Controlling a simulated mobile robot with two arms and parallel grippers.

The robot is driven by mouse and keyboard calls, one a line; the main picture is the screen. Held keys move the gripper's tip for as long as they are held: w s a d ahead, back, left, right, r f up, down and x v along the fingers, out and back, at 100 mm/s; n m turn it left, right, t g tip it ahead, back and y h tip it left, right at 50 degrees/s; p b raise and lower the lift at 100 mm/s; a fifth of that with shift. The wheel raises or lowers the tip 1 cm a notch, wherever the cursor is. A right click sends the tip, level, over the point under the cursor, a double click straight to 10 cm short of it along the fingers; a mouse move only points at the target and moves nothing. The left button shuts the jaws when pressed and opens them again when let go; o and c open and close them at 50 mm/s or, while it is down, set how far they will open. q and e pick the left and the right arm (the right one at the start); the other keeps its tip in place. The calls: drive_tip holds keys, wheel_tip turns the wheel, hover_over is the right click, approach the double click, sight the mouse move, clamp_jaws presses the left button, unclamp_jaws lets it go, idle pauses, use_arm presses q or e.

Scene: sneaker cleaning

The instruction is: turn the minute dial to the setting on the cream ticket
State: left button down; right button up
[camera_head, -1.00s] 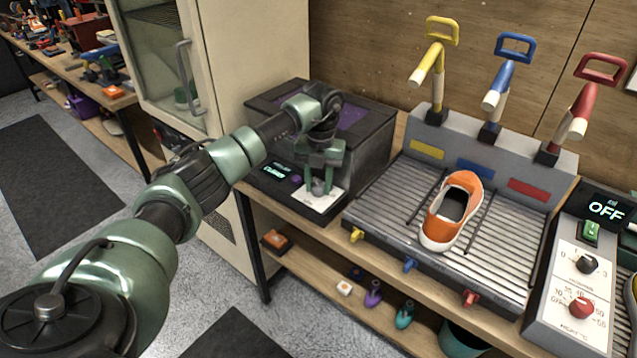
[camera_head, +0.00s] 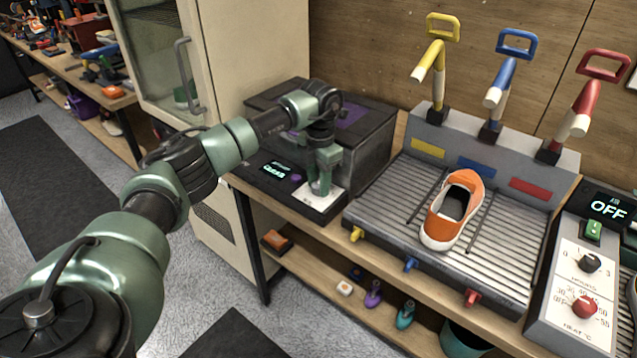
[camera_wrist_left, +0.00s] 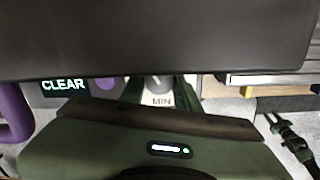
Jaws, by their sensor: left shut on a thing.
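The minute dial sits on a white plate (camera_head: 322,204) at the front right of the dark box-shaped machine (camera_head: 372,150). In the left wrist view, a grey part of the dial (camera_wrist_left: 156,84) shows above the printed word MIN (camera_wrist_left: 162,101). My left gripper (camera_head: 321,188) points down over the plate and is shut on the dial. Its fingers hide most of the dial, and I cannot read its setting. A lit display (camera_head: 276,171) beside it reads CLEAR in the left wrist view (camera_wrist_left: 64,85). I do not see the cream ticket. My right gripper is not identifiable.
A ribbed tray (camera_head: 375,213) with an orange sneaker (camera_head: 455,212) stands to the right, below yellow, blue and red handled posts. Further right is a panel (camera_head: 562,310) with two knobs and an OFF display (camera_head: 607,208). A cream cabinet (camera_head: 262,45) stands behind left.

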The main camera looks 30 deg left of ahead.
use_arm(q)
drive_tip(key=shift+w+r+m, duration=0.1)
drive_tip(key=shift+r+m, duration=0.05)
drive_tip(key=shift+m, duration=0.45)
drive_tip(key=c, duration=1)
unclamp_jaws()
wheel_tip(320, 180, up, 8)
drive_tip(key=shift+d+f+b, duration=0.1)
drive_tip(key=shift+f+b, duration=0.05)
drive_tip(key=shift+b, duration=0.55)
drive_tip(key=shift+s+f, duration=0.1)
drive_tip(key=shift+s, duration=0.1)
